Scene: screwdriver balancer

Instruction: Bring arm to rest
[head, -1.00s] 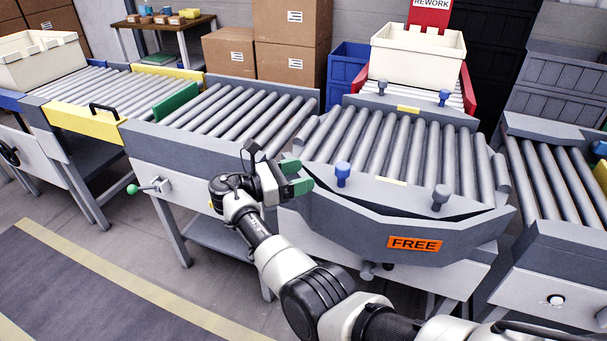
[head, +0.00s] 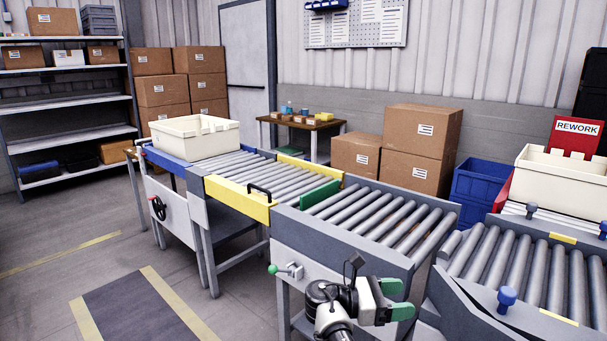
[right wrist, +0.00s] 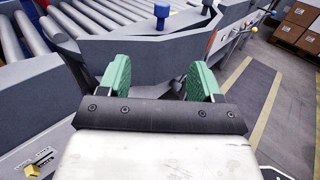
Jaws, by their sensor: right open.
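My right gripper (head: 398,299) is at the bottom of the head view, in front of the roller conveyor section (head: 375,210) and left of the turntable conveyor (head: 520,262). Its two green fingers stand apart with nothing between them. In the right wrist view the gripper (right wrist: 160,76) also shows open and empty, with conveyor frames beyond the fingers. My left gripper is not in either view.
A cream tote (head: 194,138) stands on the left conveyor; another cream tote (head: 563,180) sits by the red REWORK sign (head: 577,128). A yellow gate section (head: 238,199) with a black handle, a green-knobbed lever (head: 285,270) and blue pegs (head: 507,298) stick out. Open floor lies front left.

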